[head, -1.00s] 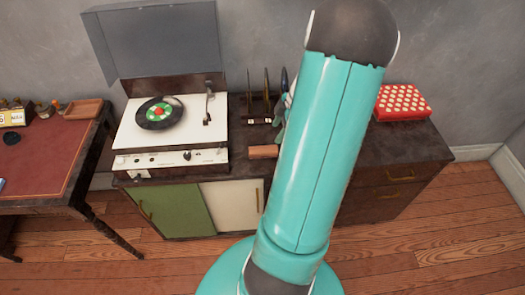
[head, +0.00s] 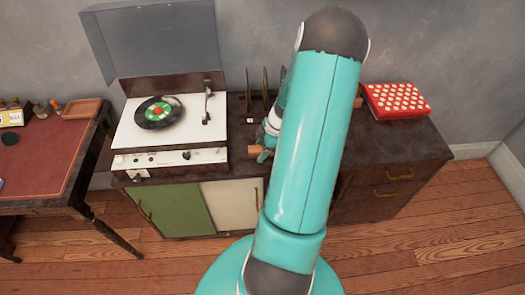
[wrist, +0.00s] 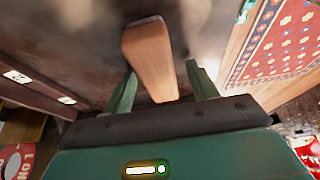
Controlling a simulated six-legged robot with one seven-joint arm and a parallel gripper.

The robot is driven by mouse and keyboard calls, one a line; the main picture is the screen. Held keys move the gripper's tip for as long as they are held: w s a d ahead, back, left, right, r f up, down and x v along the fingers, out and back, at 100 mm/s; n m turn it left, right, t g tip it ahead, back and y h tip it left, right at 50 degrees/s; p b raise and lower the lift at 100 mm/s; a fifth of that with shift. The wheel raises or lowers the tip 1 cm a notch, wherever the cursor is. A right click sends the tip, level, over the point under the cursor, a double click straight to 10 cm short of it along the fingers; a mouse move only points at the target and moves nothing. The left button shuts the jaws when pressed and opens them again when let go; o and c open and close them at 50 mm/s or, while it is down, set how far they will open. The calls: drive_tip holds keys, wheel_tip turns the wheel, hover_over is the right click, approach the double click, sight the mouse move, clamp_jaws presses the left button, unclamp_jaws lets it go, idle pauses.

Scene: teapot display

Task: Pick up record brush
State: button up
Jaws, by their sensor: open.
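The record brush (wrist: 150,55) is a wooden block lying on the dark cabinet top. In the wrist view it extends between the two green fingers of my gripper (wrist: 160,70). The fingers are open, one on each side, with a visible gap at the right finger. In the head view, the left end of the brush (head: 254,152) shows just right of the record player, and my gripper (head: 266,150) is over its right part. My arm hides some of the cabinet top there.
The record player (head: 170,130) with its raised lid is left of the brush. Upright dividers (head: 265,88) stand behind it. A red dotted box (head: 398,100) is at the right. The cabinet top (head: 405,140) in front of that box is clear.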

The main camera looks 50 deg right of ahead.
sight(261, 148)
drive_tip(key=shift+f, duration=0.15)
idle(0.3)
drive_tip(key=c, duration=1.1)
drive_tip(key=shift+o, duration=0.2)
wheel_tip(261, 148, up, 18)
drive_tip(key=shift+r, duration=0.2)
drive_tip(key=shift+o, duration=0.4)
